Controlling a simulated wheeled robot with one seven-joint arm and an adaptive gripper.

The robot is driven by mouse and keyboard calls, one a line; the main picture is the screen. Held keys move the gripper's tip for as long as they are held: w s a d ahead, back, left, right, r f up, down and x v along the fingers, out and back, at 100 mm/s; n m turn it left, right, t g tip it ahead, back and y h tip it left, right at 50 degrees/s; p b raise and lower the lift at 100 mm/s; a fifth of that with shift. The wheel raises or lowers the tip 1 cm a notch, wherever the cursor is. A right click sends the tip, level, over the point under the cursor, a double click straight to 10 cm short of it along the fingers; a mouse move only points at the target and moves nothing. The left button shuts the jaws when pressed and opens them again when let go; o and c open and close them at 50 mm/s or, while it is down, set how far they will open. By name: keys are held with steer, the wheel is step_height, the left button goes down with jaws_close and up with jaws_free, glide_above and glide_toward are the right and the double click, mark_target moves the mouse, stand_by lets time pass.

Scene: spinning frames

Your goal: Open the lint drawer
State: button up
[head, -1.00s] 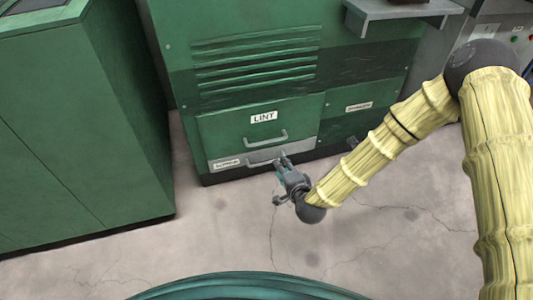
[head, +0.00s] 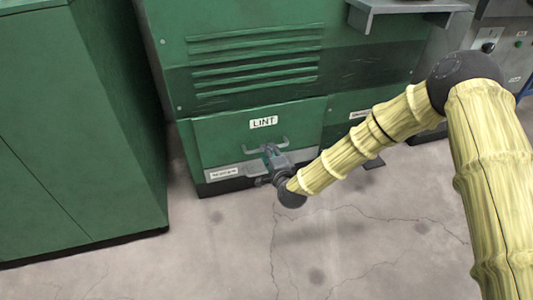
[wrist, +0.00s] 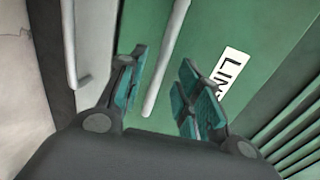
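The lint drawer (head: 222,137) is a green panel with a white LINT label (head: 264,122), low on the green machine; it looks closed. Its grey bar handle (head: 286,142) is partly covered by my gripper (head: 268,150) in the head view. In the wrist view, my gripper (wrist: 162,72) is open, with teal finger pads on either side of the lint handle (wrist: 168,50). The bar shows between the fingers, apart from both pads as far as I can see. The LINT label (wrist: 231,70) is to the right.
Below the drawer is a grey strip with a small label (head: 224,173); another bar handle (wrist: 72,45) shows at left in the wrist view. A green cabinet (head: 80,130) stands left. A grey shelf (head: 405,8) juts out at upper right. The concrete floor (head: 330,255) in front is clear.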

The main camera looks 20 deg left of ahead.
steer(key=shift+b+x, duration=0.65)
steer(key=shift+x, duration=1.1)
jaws_close()
